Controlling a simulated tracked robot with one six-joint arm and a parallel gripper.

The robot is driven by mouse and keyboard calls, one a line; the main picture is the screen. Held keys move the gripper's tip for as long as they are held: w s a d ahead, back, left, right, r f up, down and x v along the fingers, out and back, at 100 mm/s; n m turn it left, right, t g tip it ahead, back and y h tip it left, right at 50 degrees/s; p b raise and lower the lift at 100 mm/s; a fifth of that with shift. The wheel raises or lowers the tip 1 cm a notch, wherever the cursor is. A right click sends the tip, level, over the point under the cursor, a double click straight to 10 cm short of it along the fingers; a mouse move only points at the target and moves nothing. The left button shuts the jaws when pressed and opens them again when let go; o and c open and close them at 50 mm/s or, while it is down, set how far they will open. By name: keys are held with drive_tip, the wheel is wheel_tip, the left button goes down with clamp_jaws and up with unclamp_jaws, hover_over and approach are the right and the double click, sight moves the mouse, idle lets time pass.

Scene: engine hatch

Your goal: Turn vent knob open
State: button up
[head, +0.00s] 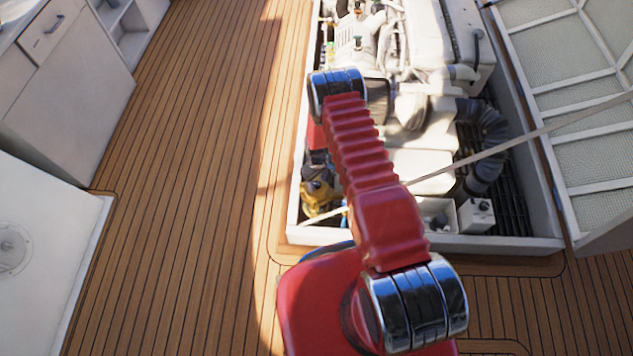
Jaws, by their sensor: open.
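I cannot tell for sure which part is the vent knob. A small white box (477,215) with a dark knob-like part (481,206) on it stands in the front right corner of the open engine hatch. A round grey disc (12,250) with a small centre piece sits on the white panel at the far left. My red arm reaches up across the hatch's front left side, then bends down behind itself. My gripper is hidden behind the arm, so its distance to either part does not show.
The engine (415,90) fills the hatch, with a dark ribbed hose (487,135) at right and a brass-coloured fitting (318,197) at left. A taut strap (540,130) crosses to the raised hatch lid (590,150). The wooden deck (190,170) at left is clear.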

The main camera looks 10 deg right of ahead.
drive_tip(key=shift+f, duration=0.1)
drive_tip(key=shift+c, duration=0.3)
drive_tip(key=c, duration=0.9)
drive_tip(key=shift+a, duration=0.15)
drive_tip(key=shift+c, duration=0.6)
